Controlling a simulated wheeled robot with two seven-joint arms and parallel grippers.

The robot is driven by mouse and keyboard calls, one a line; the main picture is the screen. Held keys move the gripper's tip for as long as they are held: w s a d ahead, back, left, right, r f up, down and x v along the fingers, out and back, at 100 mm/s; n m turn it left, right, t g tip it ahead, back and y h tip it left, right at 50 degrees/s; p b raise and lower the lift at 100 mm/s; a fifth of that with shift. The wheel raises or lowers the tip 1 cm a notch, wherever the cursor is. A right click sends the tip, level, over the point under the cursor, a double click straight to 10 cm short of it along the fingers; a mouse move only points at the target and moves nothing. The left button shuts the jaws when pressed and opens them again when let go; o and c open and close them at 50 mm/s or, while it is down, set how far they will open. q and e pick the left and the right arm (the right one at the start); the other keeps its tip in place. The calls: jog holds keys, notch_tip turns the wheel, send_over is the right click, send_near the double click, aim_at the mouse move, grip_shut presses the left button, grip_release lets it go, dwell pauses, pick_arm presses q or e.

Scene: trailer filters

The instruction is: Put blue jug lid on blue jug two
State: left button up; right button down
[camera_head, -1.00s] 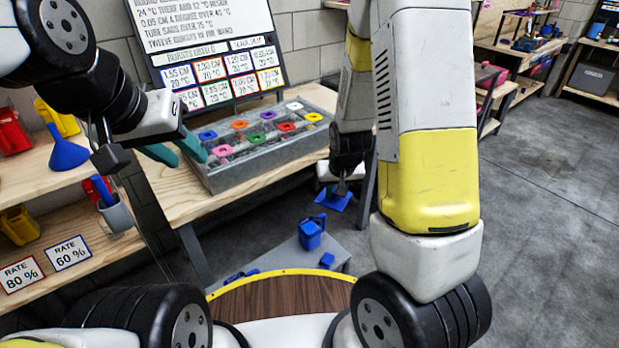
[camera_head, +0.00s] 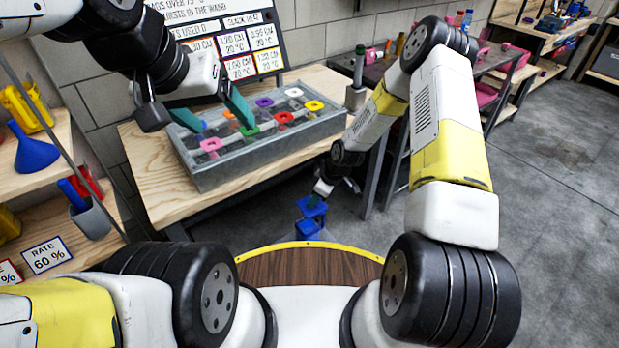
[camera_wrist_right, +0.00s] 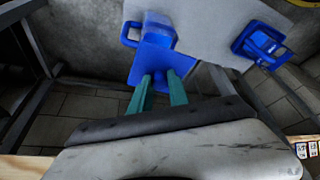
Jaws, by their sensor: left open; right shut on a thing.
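My right gripper (camera_head: 322,188) is shut on the flat blue jug lid (camera_head: 312,206), low between the bench and my base. In the right wrist view, its teal fingertips (camera_wrist_right: 158,88) pinch the near edge of the lid (camera_wrist_right: 152,62). A blue jug (camera_head: 307,230) is right under or behind the lid; its body and handle also show in the right wrist view (camera_wrist_right: 160,32). I cannot tell whether lid and jug touch. Another blue jug (camera_wrist_right: 262,46) stands apart on the right. Which is jug two is unclear. My left gripper (camera_head: 212,112) is open and empty near the grey box.
The jugs are on a low grey platform (camera_wrist_right: 208,22). A grey box (camera_head: 262,150) with coloured square openings sits on the wooden bench (camera_head: 150,165) behind. A shelf with a blue funnel (camera_head: 32,150) is at the left. Open floor (camera_head: 560,230) lies at the right.

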aim_at(310, 211)
jog(key=shift+w+a+f+n, duration=0.15)
jog(key=shift+a+f+n, duration=0.1)
jog(key=shift+a+f, duration=0.2)
jog(key=shift+w+a+f+n, duration=0.15)
jog(key=shift+a+f+n, duration=0.15)
jog(key=shift+f, duration=2.4)
jog(key=shift+f, duration=0.55)
jog(key=shift+r, duration=0.2)
jog(key=shift+f, duration=0.1)
dwell(0.6)
jog(key=c, duration=0.7)
grip_release()
jog(key=shift+r, duration=3.55)
